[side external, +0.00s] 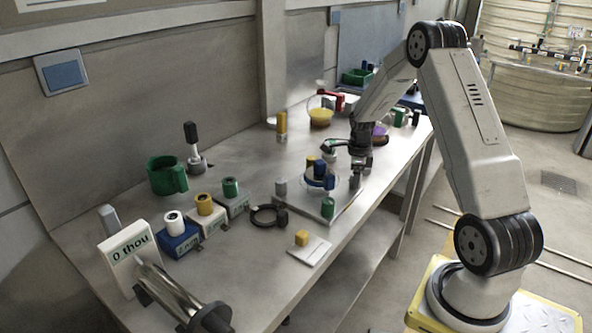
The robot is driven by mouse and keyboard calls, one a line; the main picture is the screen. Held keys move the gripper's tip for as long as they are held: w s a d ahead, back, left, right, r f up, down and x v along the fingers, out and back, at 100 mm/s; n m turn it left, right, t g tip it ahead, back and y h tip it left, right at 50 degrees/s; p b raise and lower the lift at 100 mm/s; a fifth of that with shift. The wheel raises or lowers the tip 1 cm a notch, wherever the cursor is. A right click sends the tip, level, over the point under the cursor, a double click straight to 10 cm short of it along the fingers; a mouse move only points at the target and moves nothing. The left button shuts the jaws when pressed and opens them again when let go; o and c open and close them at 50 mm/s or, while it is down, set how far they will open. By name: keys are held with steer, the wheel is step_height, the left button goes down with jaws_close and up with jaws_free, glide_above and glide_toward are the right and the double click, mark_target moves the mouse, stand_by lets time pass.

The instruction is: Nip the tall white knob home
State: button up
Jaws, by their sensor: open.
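A white knob (174,219) with a dark centre stands upright on a blue block (179,241) at the left of the bench. The small text on the block is too blurred to read. I cannot tell from this view how far the knob is seated. A yellow knob (204,203) on a white block and a green knob (230,187) on a grey block stand in a row to its right. My gripper (361,167) is open and points down beside the square metal plate, well to the right of the white knob. Its jaws look empty, though they are small here.
The metal plate (300,217) carries grey, green, blue and yellow posts around a clear bowl. A dark ring (268,216) lies between blocks and plate. A green mug (165,176) is behind.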

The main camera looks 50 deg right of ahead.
stand_by(0.3)
steer(key=n, duration=0.4)
steer(key=shift+n, duration=1)
steer(key=n, duration=0.2)
steer(key=shift+n, duration=2)
steer(key=shift+n, duration=3)
